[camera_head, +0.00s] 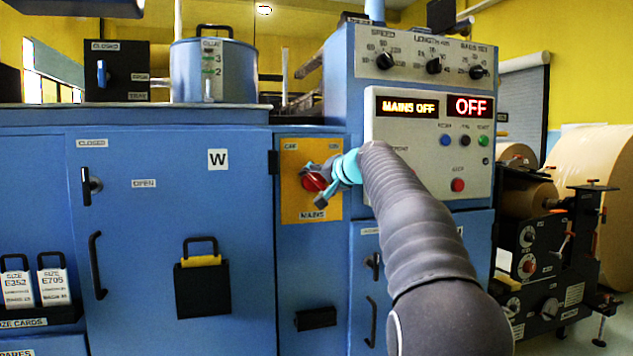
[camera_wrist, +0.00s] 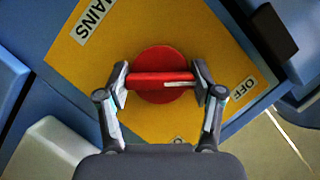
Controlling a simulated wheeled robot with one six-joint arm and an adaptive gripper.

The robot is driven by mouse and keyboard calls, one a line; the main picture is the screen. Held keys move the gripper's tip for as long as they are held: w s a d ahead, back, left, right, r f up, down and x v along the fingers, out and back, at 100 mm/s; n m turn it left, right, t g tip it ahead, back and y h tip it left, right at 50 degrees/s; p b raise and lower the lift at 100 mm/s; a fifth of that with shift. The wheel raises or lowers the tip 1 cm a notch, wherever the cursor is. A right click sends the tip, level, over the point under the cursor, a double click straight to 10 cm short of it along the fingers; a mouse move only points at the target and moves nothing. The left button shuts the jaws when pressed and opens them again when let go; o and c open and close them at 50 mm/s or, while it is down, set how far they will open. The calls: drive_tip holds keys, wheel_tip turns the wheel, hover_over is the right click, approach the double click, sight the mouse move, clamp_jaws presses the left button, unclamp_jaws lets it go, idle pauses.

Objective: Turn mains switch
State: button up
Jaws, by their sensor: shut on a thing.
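The mains switch (camera_head: 314,181) is a red round knob on a yellow plate (camera_head: 330,206) marked MAINS, on the front of the blue machine. In the wrist view the red knob (camera_wrist: 160,90) has a raised bar across it, with a pale mark toward its right end. My gripper (camera_wrist: 162,80) is shut on this bar, one finger at each end. In the head view my gripper (camera_head: 318,183) reaches the knob from the right and partly hides it. The display (camera_head: 408,106) reads MAINS OFF, and the one beside it (camera_head: 470,106) reads OFF.
The control panel (camera_head: 430,150) with dials and coloured buttons is right of the switch, behind my arm. A dark block (camera_wrist: 272,30) stands out near the plate in the wrist view. A glue pot (camera_head: 212,72) is on the machine's top left. Cabinet handles (camera_head: 97,265) stick out below.

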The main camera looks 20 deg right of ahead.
drive_tip(key=o, duration=1.1)
drive_tip(key=shift+o, duration=0.2)
drive_tip(key=shift+s, duration=0.1)
drive_tip(key=v, duration=1.1)
drive_tip(key=shift+s+d, duration=0.15)
drive_tip(key=shift+s, duration=0.2)
